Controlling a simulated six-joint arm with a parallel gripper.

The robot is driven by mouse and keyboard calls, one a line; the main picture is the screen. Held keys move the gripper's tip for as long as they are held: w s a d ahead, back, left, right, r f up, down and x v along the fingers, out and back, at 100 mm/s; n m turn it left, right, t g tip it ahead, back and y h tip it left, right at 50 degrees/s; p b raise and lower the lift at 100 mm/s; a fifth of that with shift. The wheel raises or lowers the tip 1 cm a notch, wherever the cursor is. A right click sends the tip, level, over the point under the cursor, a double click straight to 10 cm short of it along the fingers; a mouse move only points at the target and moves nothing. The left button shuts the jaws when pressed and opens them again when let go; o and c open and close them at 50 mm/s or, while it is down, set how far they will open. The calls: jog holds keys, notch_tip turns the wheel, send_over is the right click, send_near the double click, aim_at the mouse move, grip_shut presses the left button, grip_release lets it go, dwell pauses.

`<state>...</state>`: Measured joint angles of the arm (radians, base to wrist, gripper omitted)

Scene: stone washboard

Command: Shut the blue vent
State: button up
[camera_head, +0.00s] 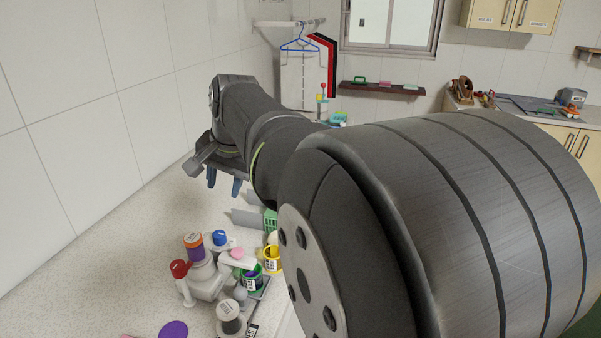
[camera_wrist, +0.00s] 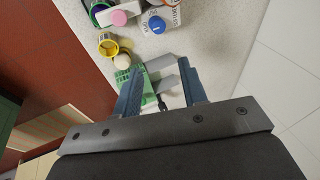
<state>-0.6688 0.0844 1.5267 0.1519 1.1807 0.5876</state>
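I cannot make out a clear blue vent in either view. A white item with a round blue cap (camera_head: 220,238) stands on the speckled worktop; in the wrist view, a similar blue cap (camera_wrist: 156,25) shows at the top. My gripper (camera_head: 224,182) hangs above the worktop near the left wall, with two blue fingers pointing down. In the wrist view my gripper (camera_wrist: 160,70) has its fingers apart, with grey flat or rounded pieces (camera_wrist: 162,65) showing beyond and between them. Whether the fingers touch these pieces is unclear.
A green basket (camera_head: 270,221), a yellow cup (camera_head: 272,260), a red-topped item (camera_head: 180,270) and an orange-and-purple roll (camera_head: 194,246) crowd the worktop. The tiled wall (camera_head: 70,120) borders the left. The worktop beside the wall (camera_head: 60,300) is clear.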

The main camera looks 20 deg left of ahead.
jog(key=n, duration=0.2)
jog(key=n+g+h, duration=0.2)
jog(key=n+h, duration=0.2)
jog(key=n, duration=1.1)
send_near(218, 233)
notch_tip(218, 233, down, 9)
jog(key=shift+d+f, duration=0.1)
jog(key=shift+f, duration=0.15)
jog(key=c, duration=0.7)
